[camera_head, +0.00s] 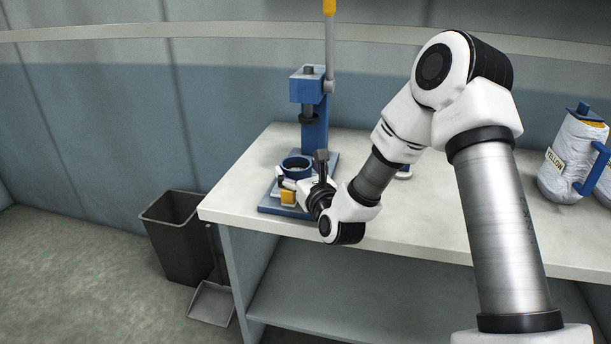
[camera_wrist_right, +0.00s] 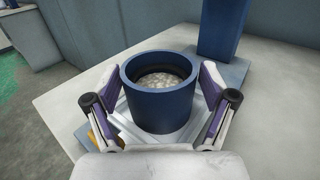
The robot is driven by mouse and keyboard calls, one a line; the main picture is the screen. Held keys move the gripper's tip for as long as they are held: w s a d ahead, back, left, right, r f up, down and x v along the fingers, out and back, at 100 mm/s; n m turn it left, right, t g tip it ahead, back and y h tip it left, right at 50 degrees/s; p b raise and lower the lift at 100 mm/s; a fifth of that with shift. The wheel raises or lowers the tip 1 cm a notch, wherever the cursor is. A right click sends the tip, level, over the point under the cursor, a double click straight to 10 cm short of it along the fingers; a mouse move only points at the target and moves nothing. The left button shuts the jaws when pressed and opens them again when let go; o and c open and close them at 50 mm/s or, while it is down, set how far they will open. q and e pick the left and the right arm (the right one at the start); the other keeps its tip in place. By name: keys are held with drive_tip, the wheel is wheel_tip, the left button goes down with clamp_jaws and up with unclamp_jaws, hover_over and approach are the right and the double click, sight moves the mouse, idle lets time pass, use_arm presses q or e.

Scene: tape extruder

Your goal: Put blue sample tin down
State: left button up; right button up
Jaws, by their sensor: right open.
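The blue sample tin (camera_head: 296,167) is a round open-topped cup standing upright on the blue base of the press at the left end of the table. In the right wrist view the tin (camera_wrist_right: 160,112) shows grey-white granular contents inside and sits on a pale plate. My right gripper (camera_head: 290,183) is at the tin. In the wrist view its two fingers (camera_wrist_right: 160,98) stand on either side of the tin, open, with the tin between them. Whether the pads touch its wall is hard to tell. My left gripper is not in view.
The blue press (camera_head: 313,122) rises behind the tin, with a grey lever at its upper right. A yellow block (camera_head: 288,197) is on the base. White bags (camera_head: 573,155) stand at the table's right. A dark bin (camera_head: 178,235) and dustpan (camera_head: 211,303) are on the floor.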

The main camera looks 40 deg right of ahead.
drive_tip(key=shift+r+p, duration=0.3)
drive_tip(key=shift+p, duration=0.4)
drive_tip(key=shift+s+a+f+b, duration=0.15)
drive_tip(key=shift+s+f+b, duration=0.45)
drive_tip(key=shift+s, duration=0.25)
drive_tip(key=v, duration=0.7)
drive_tip(key=shift+s+a+r, duration=0.1)
drive_tip(key=shift+s+r, duration=0.1)
drive_tip(key=shift+s, duration=0.05)
drive_tip(key=s+r+p, duration=0.1)
drive_tip(key=p, duration=0.5)
drive_tip(key=shift+s+p, duration=0.25)
drive_tip(key=shift+p, duration=0.15)
drive_tip(key=shift+s+a+f+p, duration=0.1)
drive_tip(key=shift+s+a+p, duration=0.05)
drive_tip(key=shift+s+p, duration=0.35)
drive_tip(key=shift+f, duration=0.15)
drive_tip(key=shift+w, duration=0.1)
